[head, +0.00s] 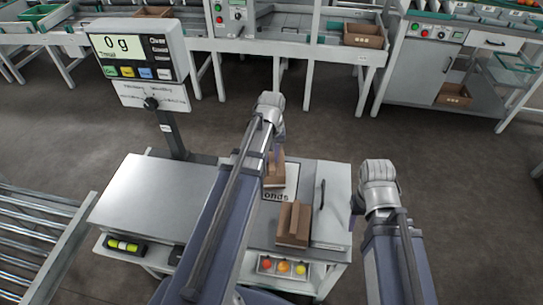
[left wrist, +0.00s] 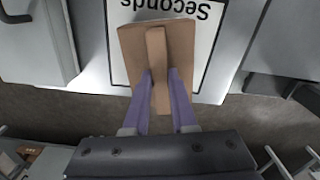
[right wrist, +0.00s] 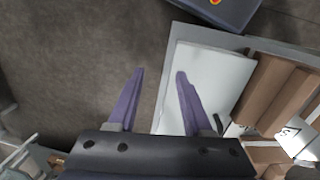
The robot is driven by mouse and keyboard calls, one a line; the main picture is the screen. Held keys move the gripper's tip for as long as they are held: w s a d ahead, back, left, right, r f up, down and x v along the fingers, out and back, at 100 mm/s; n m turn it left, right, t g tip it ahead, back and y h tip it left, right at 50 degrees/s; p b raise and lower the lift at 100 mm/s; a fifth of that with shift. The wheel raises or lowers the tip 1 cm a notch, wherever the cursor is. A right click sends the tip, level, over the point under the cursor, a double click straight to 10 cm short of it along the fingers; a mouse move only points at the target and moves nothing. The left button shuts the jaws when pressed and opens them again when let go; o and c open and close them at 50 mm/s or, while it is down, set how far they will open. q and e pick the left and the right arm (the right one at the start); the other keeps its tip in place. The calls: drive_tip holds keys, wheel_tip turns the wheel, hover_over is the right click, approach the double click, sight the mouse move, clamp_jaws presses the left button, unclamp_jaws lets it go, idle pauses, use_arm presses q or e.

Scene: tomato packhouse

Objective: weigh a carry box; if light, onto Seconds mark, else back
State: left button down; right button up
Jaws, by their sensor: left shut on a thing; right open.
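A brown carry box (head: 275,175) with a central handle is at the white Seconds mark (head: 291,182), covering part of it. My left gripper (head: 276,152) is shut on the handle; the left wrist view shows both fingers (left wrist: 160,78) pinching this box (left wrist: 133,52). I cannot tell whether the box touches the mark. A second carry box (head: 293,226) stands nearer on the table; it also shows in the right wrist view (right wrist: 265,88). My right gripper (head: 355,203) is open and empty right of the table. The scale display (head: 122,46) reads 0 g; its plate (head: 150,195) is bare.
A light grey panel with a dark handle (head: 331,200) lies right of the mark. Small coloured fruit (head: 283,267) sit in a front tray. A roller conveyor (head: 35,240) is at the left. Benches with crates (head: 363,37) stand behind, across open floor.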

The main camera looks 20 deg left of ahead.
use_arm(q)
drive_tip(key=shift+f, duration=0.25)
drive_tip(key=c, duration=0.6)
unclamp_jaws()
drive_tip(key=shift+c, duration=0.2)
drive_tip(key=shift+c, duration=0.4)
drive_tip(key=shift+c, duration=1.2)
drive_tip(key=shift+r, duration=0.15)
wheel_tip(320, 180, up, 7)
drive_tip(key=p, duration=0.6)
drive_tip(key=shift+p, duration=0.35)
